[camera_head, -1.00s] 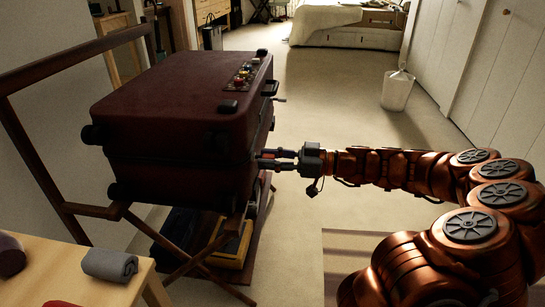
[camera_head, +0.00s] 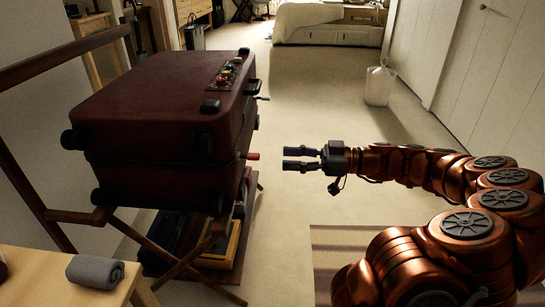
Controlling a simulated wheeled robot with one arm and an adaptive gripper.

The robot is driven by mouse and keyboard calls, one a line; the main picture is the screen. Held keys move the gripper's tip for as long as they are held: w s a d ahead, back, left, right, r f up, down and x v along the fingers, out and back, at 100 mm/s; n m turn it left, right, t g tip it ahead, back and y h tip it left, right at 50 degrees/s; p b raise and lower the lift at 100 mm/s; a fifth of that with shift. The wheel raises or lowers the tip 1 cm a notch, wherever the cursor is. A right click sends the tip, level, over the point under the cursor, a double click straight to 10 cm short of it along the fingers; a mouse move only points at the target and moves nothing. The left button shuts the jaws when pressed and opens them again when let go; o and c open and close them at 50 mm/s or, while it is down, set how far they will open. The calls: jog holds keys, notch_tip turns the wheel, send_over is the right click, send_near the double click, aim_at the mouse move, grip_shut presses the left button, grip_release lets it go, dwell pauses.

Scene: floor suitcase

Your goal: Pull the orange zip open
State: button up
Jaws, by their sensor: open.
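A dark red suitcase (camera_head: 150,92) rests closed on a wooden folding stand (camera_head: 165,257) at the left. The small orange zip pull (camera_head: 253,155) sticks out from the suitcase's right side, at the seam. My gripper (camera_head: 285,158) is open and empty, its two fingers pointing left at the pull. A short gap of floor shows between the fingertips and the pull, so they look apart. The rest of the zip line along the right side is mostly hidden by the viewing angle.
A pale wooden table (camera_head: 50,262) with a rolled grey cloth (camera_head: 95,270) stands at front left. A yellow-edged item (camera_head: 232,243) lies on the stand's lower shelf. The floor between is clear.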

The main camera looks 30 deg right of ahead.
jog(key=shift+v, duration=1.45)
jog(key=s+a+r+m+g+h+p, duration=0.1)
jog(key=s+a+r+g+h+p, duration=0.1)
jog(key=s+a+r+g+p, duration=0.4)
jog(key=s+a+r+g+h+p, duration=0.1)
jog(key=a+r+h+p, duration=0.1)
jog(key=a+r+p, duration=0.6)
jog(key=s+a+r+m+g+h+p, duration=0.1)
jog(key=s+a+r+g+p, duration=0.3)
jog(key=a+r+p, duration=0.35)
jog(key=s+d+r+m+h+p, duration=0.4)
jog(key=s+r+m+h+p, duration=0.5)
jog(key=p, duration=1.4)
jog(key=s+r+h, duration=0.1)
jog(key=s+r, duration=0.3)
jog(key=s, duration=0.1)
jog(key=shift+s+d+r+m, duration=0.2)
jog(key=shift+s+r+m, duration=0.05)
jog(key=shift+s+m, duration=0.1)
